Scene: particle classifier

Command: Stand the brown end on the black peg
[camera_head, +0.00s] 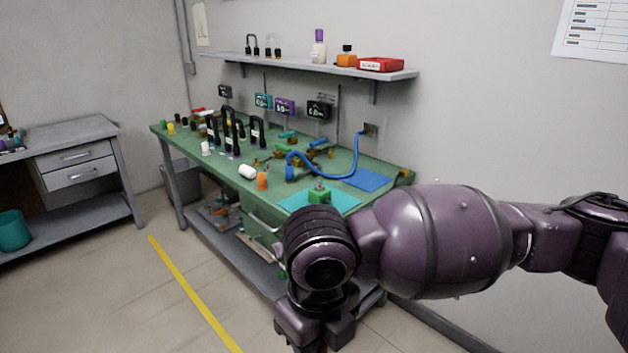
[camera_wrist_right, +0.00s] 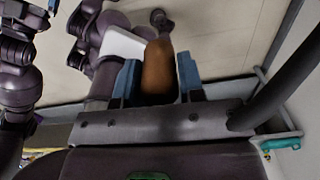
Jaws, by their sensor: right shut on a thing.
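The brown end (camera_wrist_right: 157,70) is a smooth rounded brown piece in the right wrist view. It sits between the two blue-padded fingers of my right gripper (camera_wrist_right: 159,64), which is shut on it. In the head view my right arm reaches in from the right, and its gripper points down at the lower edge, in front of the bench, with the fingers mostly cut off. The black peg cannot be singled out among the small black items on the bench. My left gripper does not show clearly in either view.
A wall shelf (camera_head: 330,69) hangs above.

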